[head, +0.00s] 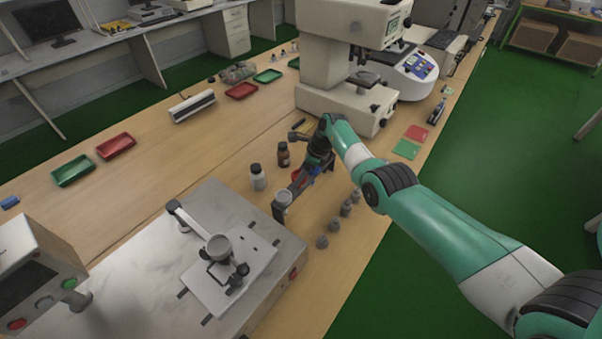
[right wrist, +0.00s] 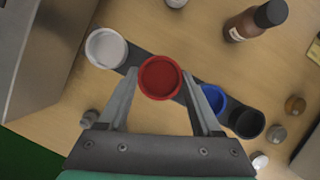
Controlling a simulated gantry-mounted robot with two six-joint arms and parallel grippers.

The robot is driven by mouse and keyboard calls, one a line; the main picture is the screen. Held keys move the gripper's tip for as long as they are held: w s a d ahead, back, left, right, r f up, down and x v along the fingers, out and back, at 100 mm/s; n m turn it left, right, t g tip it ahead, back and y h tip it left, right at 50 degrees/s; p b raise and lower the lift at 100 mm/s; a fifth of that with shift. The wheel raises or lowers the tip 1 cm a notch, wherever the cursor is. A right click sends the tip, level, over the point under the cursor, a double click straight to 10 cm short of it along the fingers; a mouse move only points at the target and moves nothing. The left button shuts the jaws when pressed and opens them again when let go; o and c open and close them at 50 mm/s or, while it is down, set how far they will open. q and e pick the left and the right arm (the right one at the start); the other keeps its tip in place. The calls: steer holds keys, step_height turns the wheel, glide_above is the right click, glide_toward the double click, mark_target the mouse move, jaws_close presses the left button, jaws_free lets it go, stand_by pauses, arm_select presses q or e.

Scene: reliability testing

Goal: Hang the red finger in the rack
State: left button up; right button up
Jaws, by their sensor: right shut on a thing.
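The red finger (right wrist: 160,78) is a round red cup seen from above in the right wrist view. My right gripper (right wrist: 161,74) is shut on it, one finger on each side. In the head view the red finger (head: 297,175) is a small red patch beside my right gripper (head: 309,170). The rack (right wrist: 135,72) is a dark bar holding a white cup (right wrist: 106,48), a blue cup (right wrist: 213,98) and a black cup (right wrist: 246,124). The red finger is over the rack between the white and blue cups; I cannot tell whether it is seated. My left gripper is not in view.
A brown bottle (head: 283,154) and a white bottle (head: 258,178) stand left of the rack. Several small grey weights (head: 334,223) stand to its right. A microscope-like machine (head: 345,65) is behind; a marble-topped device (head: 205,255) is in front.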

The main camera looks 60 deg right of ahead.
stand_by(0.3)
steer(key=shift+f+b, duration=0.55)
steer(key=shift+f, duration=0.15)
steer(key=o, duration=1.5)
steer(key=shift+r, duration=0.1)
steer(key=p+v, duration=0.6)
steer(key=p, duration=0.5)
steer(key=shift+s+r, duration=0.2)
steer(key=shift+r, duration=0.2)
